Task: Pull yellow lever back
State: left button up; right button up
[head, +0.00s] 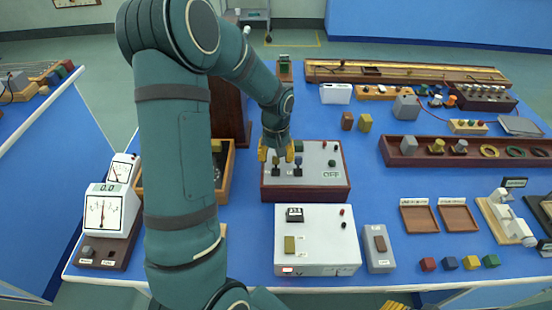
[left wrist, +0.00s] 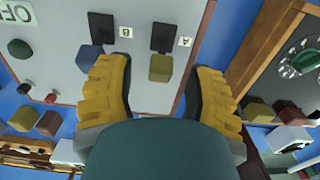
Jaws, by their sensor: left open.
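The yellow lever (head: 276,160) stands on the left part of a grey-topped panel box (head: 318,172). In the left wrist view its yellow knob (left wrist: 161,67) lies between my fingers, with visible gaps on both sides. The blue lever (head: 298,161) is beside it; its knob (left wrist: 89,58) is just outside one finger in the wrist view. My left gripper (head: 276,153) is open above the panel, its yellow fingertips on either side of the yellow lever. My right gripper shows only as a yellow ridged piece (head: 395,305) at the bottom edge.
A white box (head: 318,240) with a small display stands in front of the panel. A wooden open box (head: 230,175) is close on the left, and analog meters (head: 103,212) stand farther left. The blue table right of the panel has some free room.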

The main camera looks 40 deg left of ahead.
pick_arm(q)
jog(key=shift+f, duration=0.4)
jog(key=shift+o, duration=0.2)
grip_shut()
